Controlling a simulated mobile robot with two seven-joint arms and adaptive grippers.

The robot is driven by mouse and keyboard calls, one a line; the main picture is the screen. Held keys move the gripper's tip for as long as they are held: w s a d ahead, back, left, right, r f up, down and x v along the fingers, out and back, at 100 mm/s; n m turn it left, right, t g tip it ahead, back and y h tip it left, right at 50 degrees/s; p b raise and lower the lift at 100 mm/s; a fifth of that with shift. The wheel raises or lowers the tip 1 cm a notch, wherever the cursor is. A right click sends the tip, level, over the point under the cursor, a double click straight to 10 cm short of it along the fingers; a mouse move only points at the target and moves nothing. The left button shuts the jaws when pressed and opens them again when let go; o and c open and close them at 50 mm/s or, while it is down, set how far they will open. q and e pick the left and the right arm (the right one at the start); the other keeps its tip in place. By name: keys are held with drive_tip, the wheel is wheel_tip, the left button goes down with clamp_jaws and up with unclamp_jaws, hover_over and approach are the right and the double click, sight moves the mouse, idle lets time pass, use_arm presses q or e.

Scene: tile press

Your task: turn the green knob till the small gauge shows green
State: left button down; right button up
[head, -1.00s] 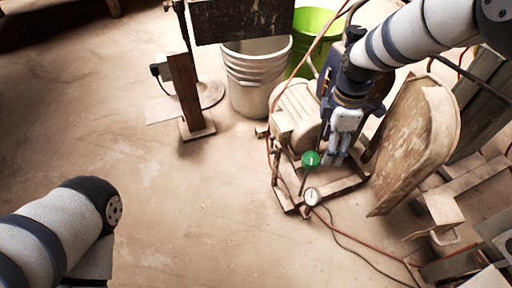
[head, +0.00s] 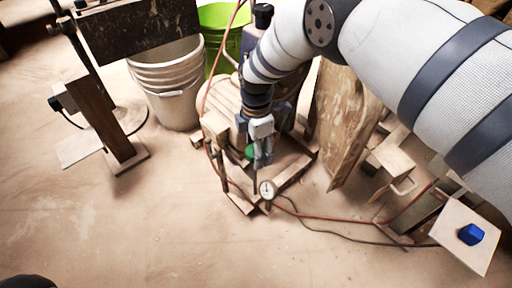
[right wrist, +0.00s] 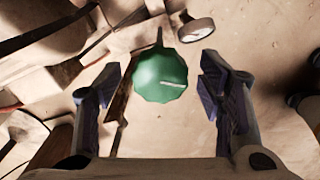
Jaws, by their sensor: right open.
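The green knob (right wrist: 160,76) shows in the right wrist view, with a pale line on its face. It lies between and just beyond the two open fingers of my right gripper (right wrist: 168,92), with a gap on each side. In the head view the knob (head: 249,152) is partly hidden by my right gripper (head: 262,157), which hangs over it. The small gauge (head: 267,189) has a white round face beside the knob. It shows edge-on in the right wrist view (right wrist: 196,30), and its reading is too small to tell. My left gripper is out of view.
The knob and gauge sit on a wooden-framed machine (head: 240,200). White buckets (head: 172,100) and a green bucket (head: 217,17) stand behind it. A wooden board (head: 345,125) leans to the right. A red hose and dark cable cross the floor.

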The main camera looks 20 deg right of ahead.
drive_tip(key=c, duration=1.1)
drive_tip(key=shift+c, duration=0.2)
